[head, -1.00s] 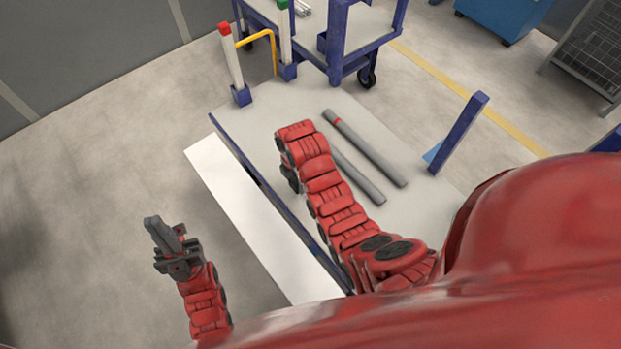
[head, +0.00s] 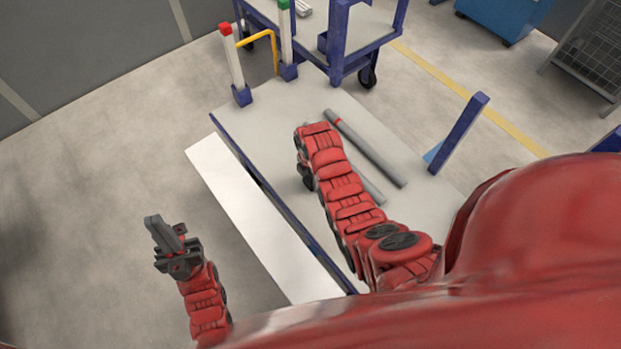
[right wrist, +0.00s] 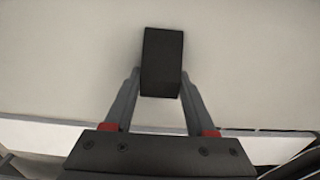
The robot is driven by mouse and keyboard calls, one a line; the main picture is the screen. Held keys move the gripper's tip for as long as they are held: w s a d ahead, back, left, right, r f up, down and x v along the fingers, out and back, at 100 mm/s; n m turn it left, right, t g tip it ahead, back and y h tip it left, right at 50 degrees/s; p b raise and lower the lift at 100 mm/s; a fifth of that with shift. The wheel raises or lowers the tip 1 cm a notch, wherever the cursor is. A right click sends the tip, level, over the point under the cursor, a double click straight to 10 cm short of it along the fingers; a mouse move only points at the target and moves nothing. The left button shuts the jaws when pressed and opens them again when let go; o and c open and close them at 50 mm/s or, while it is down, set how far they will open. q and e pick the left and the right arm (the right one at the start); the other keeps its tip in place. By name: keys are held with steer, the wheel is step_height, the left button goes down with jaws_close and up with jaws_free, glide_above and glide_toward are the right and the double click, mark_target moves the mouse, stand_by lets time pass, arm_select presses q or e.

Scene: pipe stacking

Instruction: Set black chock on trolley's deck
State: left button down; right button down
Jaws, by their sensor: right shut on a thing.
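The black chock (right wrist: 162,50) is a dark block between the fingertips of my right gripper (right wrist: 161,88) in the right wrist view. That gripper is shut on it. Pale surface shows around and behind it; I cannot tell whether the chock touches it. In the head view my right gripper (head: 306,180) is over the left part of the trolley's light grey deck (head: 270,115), mostly hidden by my red arm, and the chock cannot be made out. My left gripper (head: 165,237) is off to the left above the floor; its finger opening is unclear.
Two grey pipes lie on the deck, one (head: 370,150) with a red band, the other (head: 372,190) partly behind my arm. A white panel (head: 235,200) runs along the deck's left side. Red-topped (head: 232,60) and green-topped (head: 286,40) posts and a blue post (head: 460,130) stand at its edges.

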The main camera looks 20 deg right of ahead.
steer(key=shift+c, duration=1.1)
jaws_free()
